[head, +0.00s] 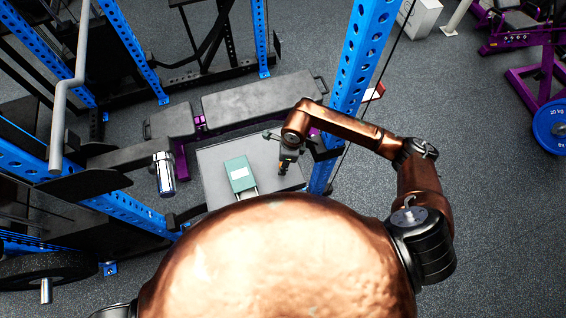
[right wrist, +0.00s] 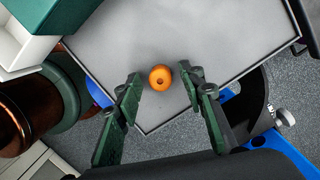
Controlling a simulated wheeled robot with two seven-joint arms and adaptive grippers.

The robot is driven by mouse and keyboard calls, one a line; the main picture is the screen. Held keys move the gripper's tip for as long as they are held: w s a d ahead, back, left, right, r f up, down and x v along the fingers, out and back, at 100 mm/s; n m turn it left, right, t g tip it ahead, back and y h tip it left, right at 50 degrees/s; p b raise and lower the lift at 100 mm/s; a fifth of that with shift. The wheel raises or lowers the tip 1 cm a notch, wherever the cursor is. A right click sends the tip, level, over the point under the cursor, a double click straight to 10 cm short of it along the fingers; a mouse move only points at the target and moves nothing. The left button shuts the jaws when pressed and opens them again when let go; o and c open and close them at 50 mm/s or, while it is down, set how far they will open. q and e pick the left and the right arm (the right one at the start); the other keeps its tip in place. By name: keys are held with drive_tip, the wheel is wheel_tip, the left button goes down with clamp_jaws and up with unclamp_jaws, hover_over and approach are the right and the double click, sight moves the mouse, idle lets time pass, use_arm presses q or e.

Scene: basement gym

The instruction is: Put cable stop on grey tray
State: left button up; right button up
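The cable stop (right wrist: 160,77) is a small orange round piece with a dark hole in its middle. In the right wrist view it shows against the flat grey surface near a corner. That surface, thin dark-rimmed and tray-like, is the only grey tray (right wrist: 215,45) I can make out; it also shows in the head view (head: 213,170). My right gripper (right wrist: 165,98) is open, its green fingers either side of the cable stop with gaps. I cannot tell whether the cable stop rests on the surface. In the head view the right gripper (head: 284,168) hangs over the tray's right part. My left gripper is not in view.
A blue rack post (head: 362,60) rises close to my right arm. Open floor (head: 490,200) lies to the right.

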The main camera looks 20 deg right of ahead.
drive_tip(key=shift+r, duration=0.2)
wheel_tip(320, 180, up, 12)
drive_tip(key=d+b, duration=0.1)
drive_tip(key=shift+s+d, duration=0.3)
drive_tip(key=shift+s, duration=0.05)
drive_tip(key=shift+f, duration=0.15)
